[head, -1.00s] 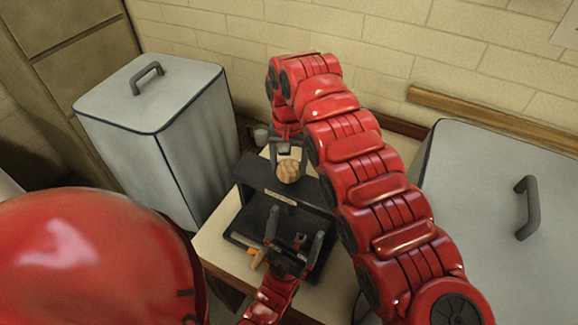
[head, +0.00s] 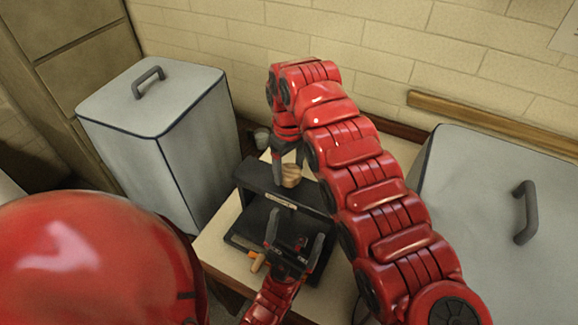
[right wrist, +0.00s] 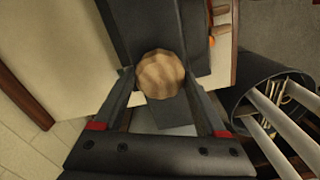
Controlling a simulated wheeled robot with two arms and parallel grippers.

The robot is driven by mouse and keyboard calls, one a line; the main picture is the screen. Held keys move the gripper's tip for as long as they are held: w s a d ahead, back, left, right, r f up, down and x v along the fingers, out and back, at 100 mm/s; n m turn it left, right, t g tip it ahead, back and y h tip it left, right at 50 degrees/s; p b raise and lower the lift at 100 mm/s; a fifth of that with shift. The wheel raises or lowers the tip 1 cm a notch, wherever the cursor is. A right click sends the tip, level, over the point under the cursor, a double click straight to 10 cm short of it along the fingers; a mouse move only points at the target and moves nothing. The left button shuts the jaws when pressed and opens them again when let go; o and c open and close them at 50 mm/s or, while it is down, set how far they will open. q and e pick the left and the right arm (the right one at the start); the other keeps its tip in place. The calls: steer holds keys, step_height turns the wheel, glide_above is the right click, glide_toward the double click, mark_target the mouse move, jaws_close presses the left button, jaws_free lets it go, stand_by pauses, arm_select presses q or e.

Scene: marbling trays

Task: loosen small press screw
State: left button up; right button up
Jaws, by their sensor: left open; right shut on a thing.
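The small press (head: 262,180) is a black frame with a flat bed, standing on a pale table. Its screw has a round, ribbed wooden knob (head: 291,178) on top. My right gripper (head: 289,168) reaches down from above and is shut on the knob. In the right wrist view the knob (right wrist: 160,75) sits between the two fingers near their tips. The screw below the knob is hidden. My left gripper (head: 294,234) is open and empty, in front of the press and over its bed; whether it touches the press is unclear.
A grey lidded bin (head: 150,95) stands at the left and a larger grey lidded box (head: 480,180) at the right. A wooden-handled tool (head: 258,262) lies at the table's front left. A dark bin (right wrist: 240,112) holds rods.

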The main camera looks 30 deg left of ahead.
mark_target(288, 170)
steer(key=n, duration=0.6)
steer(key=shift+n, duration=0.3)
stand_by(0.4)
steer(key=o, duration=1.3)
step_height(288, 170, up, 3)
steer(key=shift+a+f, duration=0.1)
steer(key=shift+f, duration=0.1)
step_height(288, 170, up, 3)
steer(key=shift+s+r+p, duration=0.1)
steer(key=shift+r+p, duration=0.1)
steer(key=shift+p, duration=0.4)
step_height(288, 170, up, 12)
steer(key=p, duration=1.1)
steer(key=shift+f, duration=0.25)
